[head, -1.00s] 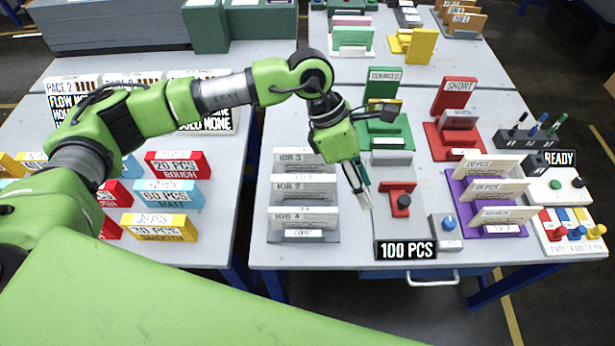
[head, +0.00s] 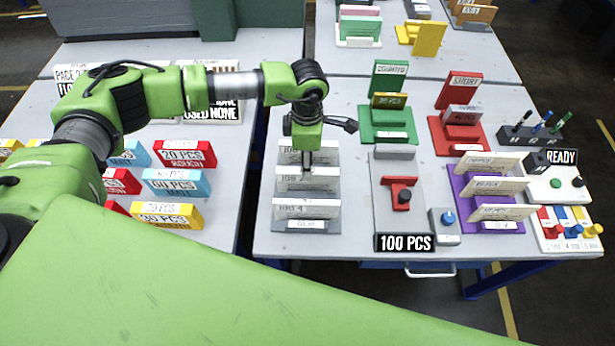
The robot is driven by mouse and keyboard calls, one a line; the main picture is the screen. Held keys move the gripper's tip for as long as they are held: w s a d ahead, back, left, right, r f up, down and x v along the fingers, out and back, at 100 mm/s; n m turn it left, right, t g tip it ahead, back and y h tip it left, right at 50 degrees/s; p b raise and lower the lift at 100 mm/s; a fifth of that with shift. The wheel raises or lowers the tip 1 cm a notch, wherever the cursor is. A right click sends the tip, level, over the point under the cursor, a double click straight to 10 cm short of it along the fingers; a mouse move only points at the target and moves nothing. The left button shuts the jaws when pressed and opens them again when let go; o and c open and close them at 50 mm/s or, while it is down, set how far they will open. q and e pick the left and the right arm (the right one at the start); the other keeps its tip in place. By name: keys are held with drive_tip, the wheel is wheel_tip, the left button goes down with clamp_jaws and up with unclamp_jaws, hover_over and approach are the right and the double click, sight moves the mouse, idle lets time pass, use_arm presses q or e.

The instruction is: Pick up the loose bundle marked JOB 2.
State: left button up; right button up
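The bundle marked JOB 2 (head: 291,182) appears to be the middle of three white upright bundles in a grey rack (head: 297,228) on the centre table; its small print is partly blurred. Another white bundle (head: 291,155) stands behind it, and one that seems to read JOB 4 (head: 305,211) stands in front. My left gripper (head: 307,170) points straight down over the rack, its fingertips at the top edge of the middle bundle. The fingers show nearly edge-on, so their gap and any contact are unclear. My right gripper is out of view.
Right of the rack is a grey counter device (head: 386,218) with a red part (head: 399,192) and a 100 PCS display (head: 405,242). Green (head: 387,120) and red (head: 455,130) holders stand behind, and a purple rack (head: 465,205) of cards stands right. Coloured blocks (head: 185,154) lie left.

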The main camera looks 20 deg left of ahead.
use_arm(q)
wheel_tip(320, 180, down, 4)
drive_tip(key=shift+r+p, duration=0.2)
drive_tip(key=shift+p, duration=0.7)
drive_tip(key=shift+f, duration=0.45)
clamp_jaws()
drive_tip(key=shift+r, duration=0.1)
